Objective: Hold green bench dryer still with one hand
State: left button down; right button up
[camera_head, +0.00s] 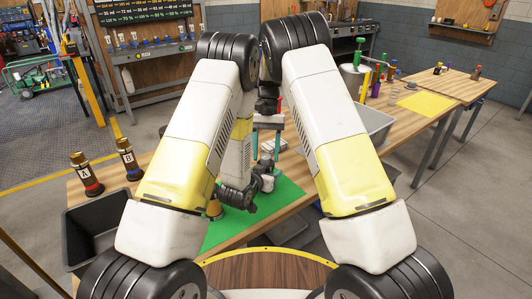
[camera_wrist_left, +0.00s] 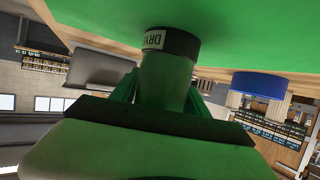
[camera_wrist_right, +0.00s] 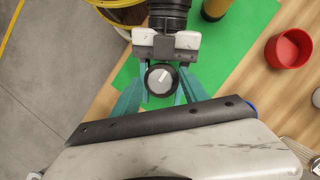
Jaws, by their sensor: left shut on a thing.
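The green bench dryer (camera_wrist_left: 166,80) stands on the green mat in the tilted left wrist view, with a dark base ring and a partly readable label. My left gripper (camera_wrist_left: 160,98) is shut around its body; in the head view this gripper (camera_head: 262,188) is low over the mat, partly hidden by my arms. In the right wrist view, a round dark knob with a white pointer (camera_wrist_right: 160,77), seemingly the dryer's top, lies at the left gripper. My right gripper (camera_wrist_right: 162,90) is above it, its teal fingers apart on either side; it also shows in the head view (camera_head: 267,140).
The green mat (camera_head: 216,236) covers the table's middle. Bottles A (camera_head: 85,175) and B (camera_head: 128,158) stand left, near a black bin (camera_head: 72,240). A red cup (camera_wrist_right: 289,49) stands right of the mat in the right wrist view. A grey bin (camera_head: 377,122) is at right.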

grip_shut()
jog(key=shift+m+y, duration=0.3)
jog(key=shift+m, duration=0.5)
jog(key=shift+o, duration=1)
grip_release()
jog(key=shift+r, duration=0.1)
jog(key=v, duration=1.2)
jog(key=shift+d, duration=0.1)
